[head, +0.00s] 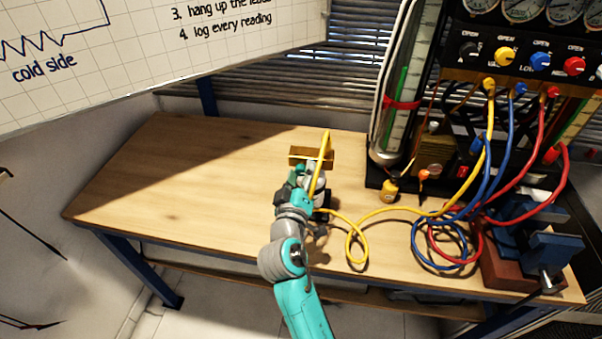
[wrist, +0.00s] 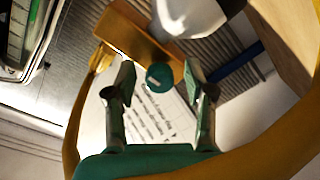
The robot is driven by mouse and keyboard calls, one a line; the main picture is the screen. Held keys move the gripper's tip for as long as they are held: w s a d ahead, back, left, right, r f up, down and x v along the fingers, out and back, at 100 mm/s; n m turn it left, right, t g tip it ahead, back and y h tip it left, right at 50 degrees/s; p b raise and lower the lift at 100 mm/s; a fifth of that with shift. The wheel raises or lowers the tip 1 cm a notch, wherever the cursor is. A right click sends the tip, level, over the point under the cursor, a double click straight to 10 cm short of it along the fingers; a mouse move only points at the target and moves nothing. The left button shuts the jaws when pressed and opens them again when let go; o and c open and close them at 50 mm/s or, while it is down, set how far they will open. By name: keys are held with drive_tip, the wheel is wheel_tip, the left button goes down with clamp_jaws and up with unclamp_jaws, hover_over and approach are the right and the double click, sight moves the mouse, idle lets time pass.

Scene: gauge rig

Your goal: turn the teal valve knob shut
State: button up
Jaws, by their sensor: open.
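The teal valve knob (wrist: 159,77) shows in the wrist view as a small round cap with a pale mark. It sits between the two fingers of my gripper (wrist: 160,84), with a visible gap on each side. The fingers are open and appear apart from the knob. A brass block (wrist: 138,34) is just beyond the knob. In the head view my gripper (head: 312,184) is over the bench in front of the same brass block (head: 311,156). There the arm and a yellow hose hide most of the fingers, and I cannot make out the knob clearly.
The yellow hose (head: 355,240) loops across the bench and rises beside my gripper. Blue hose (head: 424,262) and red hose (head: 472,257) coils lie to the right, near a blue vise (head: 548,250). A gauge panel (head: 461,75) stands behind. The bench's left side (head: 170,190) is clear.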

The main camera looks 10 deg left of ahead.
drive_tip(key=s, duration=1.2)
drive_tip(key=shift+f, duration=0.1)
drive_tip(key=s+d+f+g+y, duration=0.3)
drive_tip(key=s+d+f, duration=1.2)
drive_tip(key=d+f, duration=0.15)
drive_tip(key=s+d+r+m+h, duration=0.1)
drive_tip(key=s+d+r+m, duration=0.1)
drive_tip(key=s, duration=0.5)
drive_tip(key=s+d+r+m+h, duration=0.1)
drive_tip(key=s+d+m, duration=0.3)
drive_tip(key=s, duration=0.4)
drive_tip(key=s+d+r+m+h, duration=0.1)
drive_tip(key=s+d+r+m, duration=0.1)
drive_tip(key=s, duration=0.5)
drive_tip(key=shift+s+d+r+m, duration=0.25)
drive_tip(key=shift+d+r+m, duration=0.15)
drive_tip(key=shift+d+r, duration=0.4)
drive_tip(key=shift+d+f, duration=0.15)
